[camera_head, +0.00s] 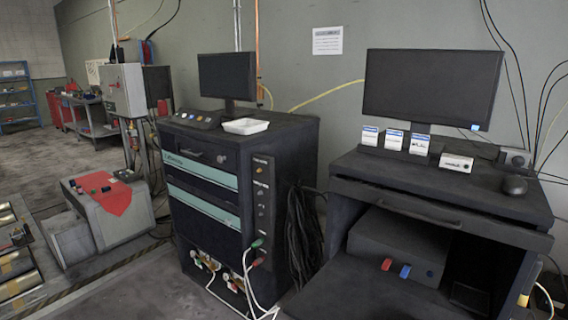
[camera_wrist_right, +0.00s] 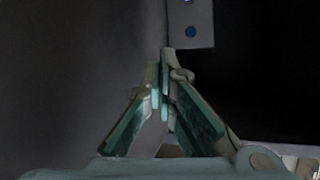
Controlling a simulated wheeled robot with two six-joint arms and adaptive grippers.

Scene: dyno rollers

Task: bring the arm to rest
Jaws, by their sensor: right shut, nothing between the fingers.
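My right gripper (camera_wrist_right: 162,85) shows in the right wrist view. Its two teal-padded fingers meet at the tips, shut, with nothing held between them. Just beyond the fingertips, at the top of that view, is a pale panel (camera_wrist_right: 190,25) with a blue round mark; I cannot tell what it belongs to. Neither arm shows in the head view, and my left gripper is in no view.
A black cabinet (camera_head: 201,170) with teal strips carries a monitor (camera_head: 227,76) and a white tray (camera_head: 245,126). At right, a dark desk (camera_head: 440,182) holds a large monitor (camera_head: 432,87), small boxes and a mouse (camera_head: 514,185). Cables hang between them. Open floor (camera_head: 30,160) lies far left.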

